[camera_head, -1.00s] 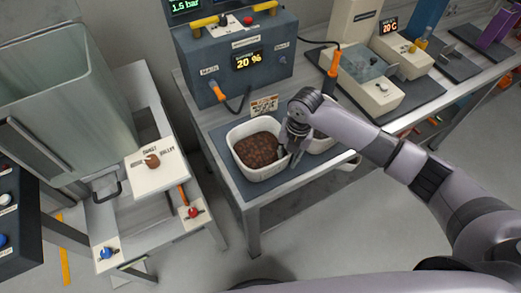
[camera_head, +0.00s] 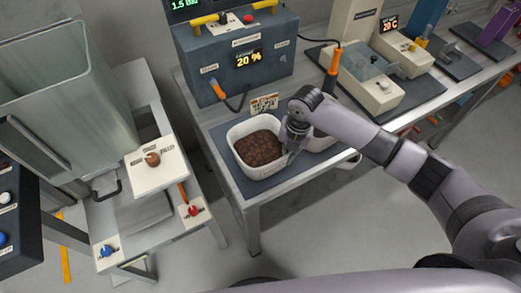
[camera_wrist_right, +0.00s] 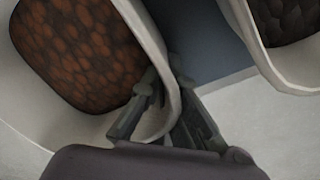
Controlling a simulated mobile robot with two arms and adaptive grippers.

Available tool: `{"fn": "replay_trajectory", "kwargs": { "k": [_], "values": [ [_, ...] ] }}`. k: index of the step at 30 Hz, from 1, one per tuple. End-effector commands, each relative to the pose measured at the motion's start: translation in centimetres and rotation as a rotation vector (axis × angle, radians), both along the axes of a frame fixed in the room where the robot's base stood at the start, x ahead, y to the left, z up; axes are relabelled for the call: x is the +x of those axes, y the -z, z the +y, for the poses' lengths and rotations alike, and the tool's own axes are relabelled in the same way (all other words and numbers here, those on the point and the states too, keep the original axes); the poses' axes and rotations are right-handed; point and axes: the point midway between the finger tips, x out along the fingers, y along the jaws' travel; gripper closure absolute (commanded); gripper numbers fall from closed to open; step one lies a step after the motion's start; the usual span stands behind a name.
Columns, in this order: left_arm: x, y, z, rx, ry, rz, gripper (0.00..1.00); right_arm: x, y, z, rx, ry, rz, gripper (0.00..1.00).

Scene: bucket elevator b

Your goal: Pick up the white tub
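The white tub (camera_head: 235,160) is an open, rounded-square container holding brown granular material. It stands upright on a dark mat at the near left end of the bench. My right gripper (camera_head: 290,148) is at the tub's right side, pointing down. In the right wrist view the gripper (camera_wrist_right: 165,80) straddles the tub's wall (camera_wrist_right: 158,38), one finger inside and one outside, with the tips close against the rim. A second white tub (camera_head: 322,143) stands just right, partly hidden by my right arm; its rim (camera_wrist_right: 250,40) and brown contents show in the wrist view. My left gripper is out of view.
A dark control box (camera_head: 240,60) showing 20 % stands behind the tub, with a small label card (camera_head: 264,103) between. Instruments (camera_head: 370,80) line the bench to the right. A gap separates the bench from the machine with a clear hopper (camera_head: 60,100) at left.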

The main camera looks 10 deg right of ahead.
Motion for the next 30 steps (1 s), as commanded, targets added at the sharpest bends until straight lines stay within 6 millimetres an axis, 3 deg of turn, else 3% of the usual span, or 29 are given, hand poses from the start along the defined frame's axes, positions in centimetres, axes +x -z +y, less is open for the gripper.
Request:
{"fn": "replay_trajectory", "kwargs": {
  "k": [20,26,30],
  "values": [
    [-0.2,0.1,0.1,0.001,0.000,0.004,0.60,0.1,-0.5,0.0,0.002,0.001,-0.003,1.00],
    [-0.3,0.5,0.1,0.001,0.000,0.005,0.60,0.2,-2.7,0.0,0.002,0.000,-0.008,1.00],
    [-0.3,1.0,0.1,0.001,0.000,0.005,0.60,0.2,-5.8,0.1,0.003,-0.002,-0.009,1.00]
  ]
}}
